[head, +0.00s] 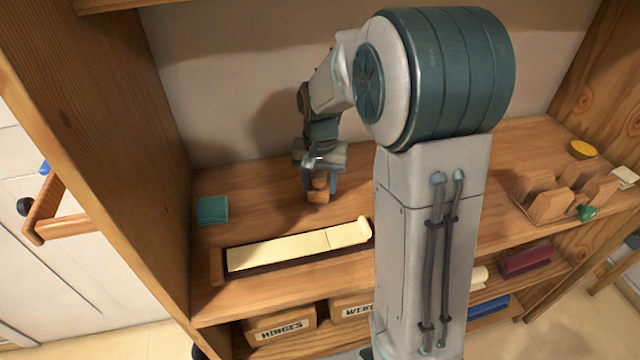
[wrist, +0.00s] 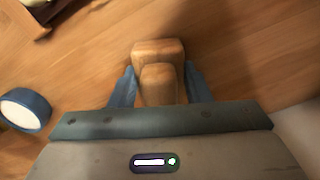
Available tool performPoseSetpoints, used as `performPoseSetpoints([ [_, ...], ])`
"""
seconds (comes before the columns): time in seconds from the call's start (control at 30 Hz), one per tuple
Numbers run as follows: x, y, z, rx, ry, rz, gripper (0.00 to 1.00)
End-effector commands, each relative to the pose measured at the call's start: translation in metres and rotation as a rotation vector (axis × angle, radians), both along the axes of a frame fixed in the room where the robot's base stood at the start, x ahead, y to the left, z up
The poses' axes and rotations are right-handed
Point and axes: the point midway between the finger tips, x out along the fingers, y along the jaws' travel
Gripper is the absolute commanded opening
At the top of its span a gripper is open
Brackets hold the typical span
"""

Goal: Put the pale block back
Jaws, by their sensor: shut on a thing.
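My gripper (head: 320,182) is over the middle of the shelf, behind the long tray, pointing down. It is shut on a brown wooden block (head: 318,194). In the wrist view the stepped wooden block (wrist: 158,52) sits between the blue fingers (wrist: 157,88). I cannot tell whether it touches the shelf. A long wooden tray (head: 217,268) with a dark inside lies at the shelf front. Cream, pale blocks (head: 280,250) lie in it end to end, with a seam right of the middle. The tray's right end is close to my arm.
A teal block (head: 212,210) stands at the shelf's left. A slotted wooden rack (head: 548,205), a green piece (head: 586,213) and a yellow disc (head: 583,149) are at the right. A blue-rimmed white round thing (wrist: 25,110) shows in the wrist view. Labelled bins (head: 280,327) are below.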

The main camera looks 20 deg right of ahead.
Motion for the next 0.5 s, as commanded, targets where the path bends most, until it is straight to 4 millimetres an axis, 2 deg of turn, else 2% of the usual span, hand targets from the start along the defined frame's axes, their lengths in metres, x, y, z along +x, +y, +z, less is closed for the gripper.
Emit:
performPoseSetpoints([
  [0.1, -0.0001, -0.0001, -0.0101, 0.000, 0.000, 0.000, 0.25],
  [0.47, 0.0003, -0.0002, -0.0144, 0.000, -0.002, 0.000, 0.25],
  [0.5, 0.0000, -0.0002, -0.0151, 0.001, -0.001, 0.000, 0.46],
])
